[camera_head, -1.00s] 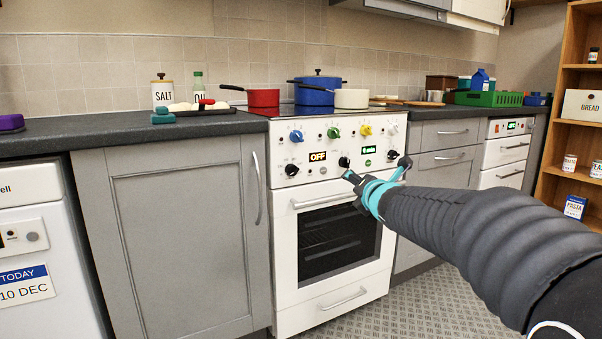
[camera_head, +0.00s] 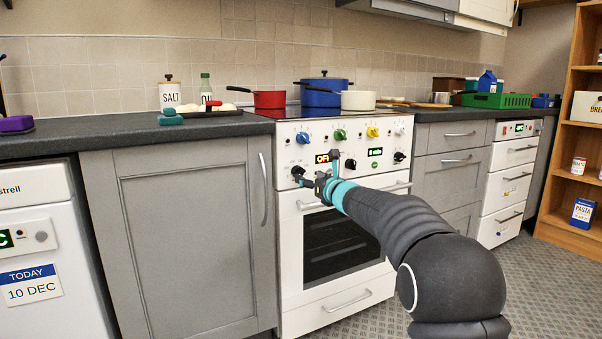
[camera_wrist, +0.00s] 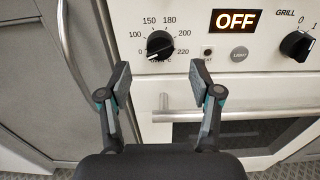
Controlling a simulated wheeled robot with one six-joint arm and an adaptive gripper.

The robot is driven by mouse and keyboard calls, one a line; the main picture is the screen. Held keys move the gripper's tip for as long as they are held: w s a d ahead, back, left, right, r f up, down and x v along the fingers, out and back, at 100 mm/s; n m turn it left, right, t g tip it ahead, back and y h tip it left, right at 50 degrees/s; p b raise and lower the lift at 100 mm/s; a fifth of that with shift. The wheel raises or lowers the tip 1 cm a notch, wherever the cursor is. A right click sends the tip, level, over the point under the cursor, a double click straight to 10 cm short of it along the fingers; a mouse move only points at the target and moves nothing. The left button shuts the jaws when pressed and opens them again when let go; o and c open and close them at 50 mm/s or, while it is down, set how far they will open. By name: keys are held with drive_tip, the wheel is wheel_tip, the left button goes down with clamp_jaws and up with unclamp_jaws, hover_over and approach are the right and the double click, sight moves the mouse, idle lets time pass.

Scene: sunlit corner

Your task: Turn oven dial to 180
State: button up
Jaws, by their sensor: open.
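The white oven (camera_head: 290,225) stands in the counter run. Its black temperature dial (camera_wrist: 160,45) is in the wrist view, with marks from 100 to 220 around it and 180 at its upper right. In the head view the dial (camera_head: 298,171) shows just beyond my fingertips. The oven display (camera_wrist: 236,21) reads OFF. My gripper (camera_wrist: 160,75) is open and empty, with its two fingers spread below and to either side of the dial, apart from it. It also shows in the head view (camera_head: 323,168).
The oven door handle (camera_wrist: 230,115) runs across below the dial. A grill dial (camera_wrist: 297,45) and a LIGHT button (camera_wrist: 239,54) are to the right. A grey cabinet (camera_head: 185,235) with an upright handle is left. Pots (camera_head: 320,93) stand on the hob.

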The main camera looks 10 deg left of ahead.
sight(301, 172)
drive_tip(key=shift+p+x, duration=0.95)
drive_tip(key=shift+x, duration=2.2)
drive_tip(key=c, duration=1.1)
